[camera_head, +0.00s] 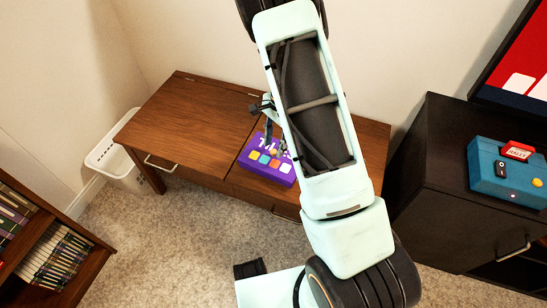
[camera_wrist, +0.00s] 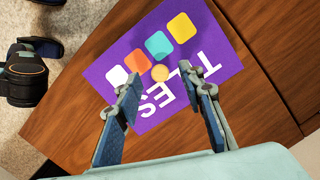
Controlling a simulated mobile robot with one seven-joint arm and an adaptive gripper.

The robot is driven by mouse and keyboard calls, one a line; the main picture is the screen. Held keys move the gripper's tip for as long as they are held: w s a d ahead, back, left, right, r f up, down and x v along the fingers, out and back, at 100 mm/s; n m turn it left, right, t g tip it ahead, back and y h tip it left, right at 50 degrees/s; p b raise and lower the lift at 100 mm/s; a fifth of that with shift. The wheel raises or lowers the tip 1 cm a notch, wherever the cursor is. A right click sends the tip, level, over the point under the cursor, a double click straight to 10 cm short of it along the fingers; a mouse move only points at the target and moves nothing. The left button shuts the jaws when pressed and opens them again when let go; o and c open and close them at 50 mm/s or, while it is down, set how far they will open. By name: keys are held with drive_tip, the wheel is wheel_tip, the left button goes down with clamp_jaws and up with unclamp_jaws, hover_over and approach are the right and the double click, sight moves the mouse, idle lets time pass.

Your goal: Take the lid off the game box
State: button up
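The game box is a flat purple box (camera_head: 277,174) with colored squares and white lettering, lying on the wooden table. In the wrist view its lid (camera_wrist: 225,62) reads "TILES", with an orange round knob (camera_wrist: 160,73) near its middle. My gripper (camera_wrist: 168,88) is open, its two blue-padded fingers apart and pointing at the lid, with the knob showing just beyond and between the fingertips. In the head view my gripper (camera_head: 275,143) is over the box, partly hidden by my arm. I cannot tell whether the fingers touch the lid.
The wooden table (camera_head: 190,117) is bare left of the box. A white basket (camera_head: 108,160) stands at its left end. A black cabinet (camera_head: 440,180) at right bears a blue box (camera_head: 503,180). A bookshelf (camera_head: 45,245) is at lower left. Carpet (camera_head: 165,240) lies in front.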

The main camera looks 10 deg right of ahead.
drive_tip(key=shift+a+f, duration=0.1)
drive_tip(key=shift+f, duration=0.85)
clamp_jaws()
drive_tip(key=shift+r, duration=0.15)
